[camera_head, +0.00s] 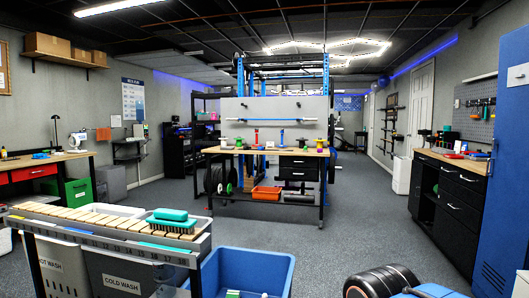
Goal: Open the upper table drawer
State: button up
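A workbench table (225,151) with a wooden top stands in the middle of the room, facing me. A black two-drawer unit hangs under the right half of its top. The upper drawer (289,162) sits just below the tabletop and looks shut. The lower drawer (289,174) is directly under it and also looks shut. Small light handles show on the fronts. The drawers are far off and small in the picture. My gripper is not in view.
A slatted bench (75,217) with laundry bins and a blue bin (240,270) stand close in front. A black ribbed cylinder (382,282) lies at lower right. Black cabinets (460,190) line the right wall. Grey floor (345,225) is clear toward the table's right side.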

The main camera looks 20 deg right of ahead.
aim_at(300, 159)
jog(key=i+l+z, duration=0.7)
jog(key=i+z, duration=0.65)
jog(key=i, duration=2.05)
jog(key=i+l+u, duration=0.1)
jog(key=i, duration=0.75)
jog(key=i+l+u, duration=0.15)
jog(key=i+u, duration=0.35)
jog(key=i+l+u, duration=0.35)
jog(key=i+u, duration=0.15)
jog(key=i+l+u, duration=0.75)
jog(key=l+u, duration=0.25)
jog(key=l, duration=0.2)
jog(key=i+l+u, duration=0.2)
jog(key=l+u, duration=0.3)
jog(key=l, duration=0.25)
